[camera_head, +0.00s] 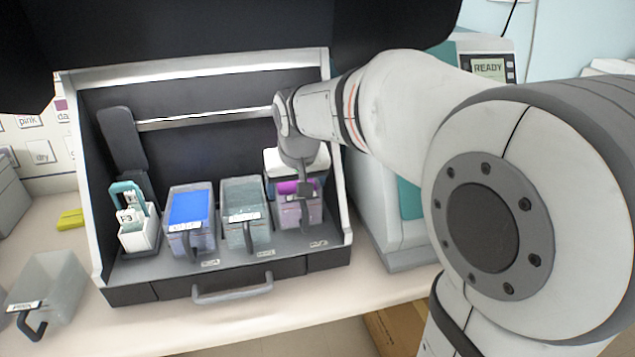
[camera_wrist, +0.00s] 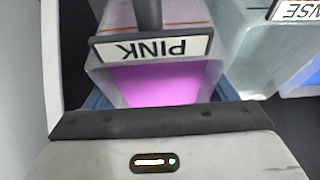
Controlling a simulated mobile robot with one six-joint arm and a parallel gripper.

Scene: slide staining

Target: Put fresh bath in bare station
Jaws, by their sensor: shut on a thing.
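The bath labelled PINK (camera_head: 300,213), with pink-purple liquid, is at the rightmost station of the staining rack (camera_head: 120,293). Its upside-down label (camera_wrist: 152,48) and pink liquid (camera_wrist: 165,82) show in the wrist view. My gripper (camera_head: 304,192) is shut on the pink bath, reaching down over its front. The fingertips are partly hidden, and I cannot tell whether the bath rests fully on the rack floor. A clear bath (camera_head: 245,212) and a blue bath (camera_head: 191,215) stand upright to its left. A white slide holder (camera_head: 136,225) with a teal handle stands in the leftmost station.
A pale tub (camera_head: 55,285) with a dark handle stands on the table at left, outside the rack. A yellow object (camera_head: 70,218) lies behind it. A machine with a READY screen (camera_head: 488,68) is on the right. The rack's front handle (camera_head: 233,290) juts forward.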

